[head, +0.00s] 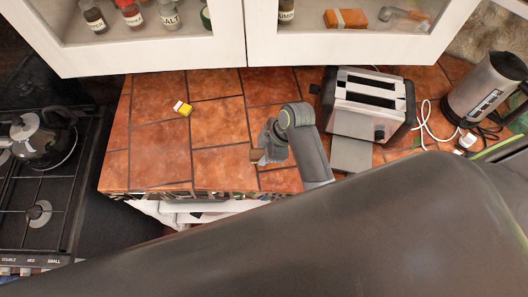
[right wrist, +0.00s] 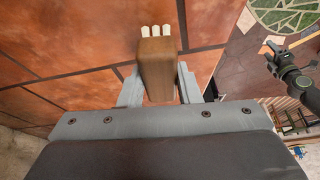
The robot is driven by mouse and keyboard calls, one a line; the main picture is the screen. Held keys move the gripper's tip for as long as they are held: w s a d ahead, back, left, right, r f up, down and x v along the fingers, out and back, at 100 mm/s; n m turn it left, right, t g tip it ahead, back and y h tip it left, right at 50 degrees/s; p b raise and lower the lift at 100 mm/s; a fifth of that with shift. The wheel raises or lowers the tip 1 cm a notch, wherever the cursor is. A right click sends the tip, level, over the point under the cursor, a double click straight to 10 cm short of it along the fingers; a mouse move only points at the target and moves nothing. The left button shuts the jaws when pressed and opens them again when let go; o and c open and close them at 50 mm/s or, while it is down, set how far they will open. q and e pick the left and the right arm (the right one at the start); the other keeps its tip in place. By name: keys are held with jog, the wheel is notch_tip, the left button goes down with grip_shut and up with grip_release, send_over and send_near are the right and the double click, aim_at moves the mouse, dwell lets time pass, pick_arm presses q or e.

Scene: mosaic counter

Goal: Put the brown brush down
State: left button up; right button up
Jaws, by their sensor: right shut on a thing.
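The brown brush (right wrist: 158,70) is a brown block with white bristle tufts at its far end. My right gripper (right wrist: 160,88) is shut on it, with one grey finger on each side. In the head view the right gripper (head: 264,150) is over the front middle of the tiled counter (head: 218,165), and a small brown end of the brush (head: 257,155) shows at its left. I cannot tell whether the brush touches the tiles. A dark arm end in the right wrist view (right wrist: 288,72) looks like my left gripper; its jaws are unclear.
A toaster (head: 368,100) stands right of my right gripper, with a kettle (head: 488,88) and white cable farther right. The hob (head: 40,190) adjoins on the left. Tiles between the box and my gripper are clear.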

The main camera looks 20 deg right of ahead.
jog(key=shift+f, duration=0.9)
jog(key=o, duration=1)
jog(key=shift+c, duration=0.2)
pick_arm(q)
jog(key=shift+w+r, duration=0.2)
jog(key=shift+w, duration=0.45)
jog(key=shift+f+b, duration=0.65)
pick_arm(e)
jog(key=v, duration=1.2)
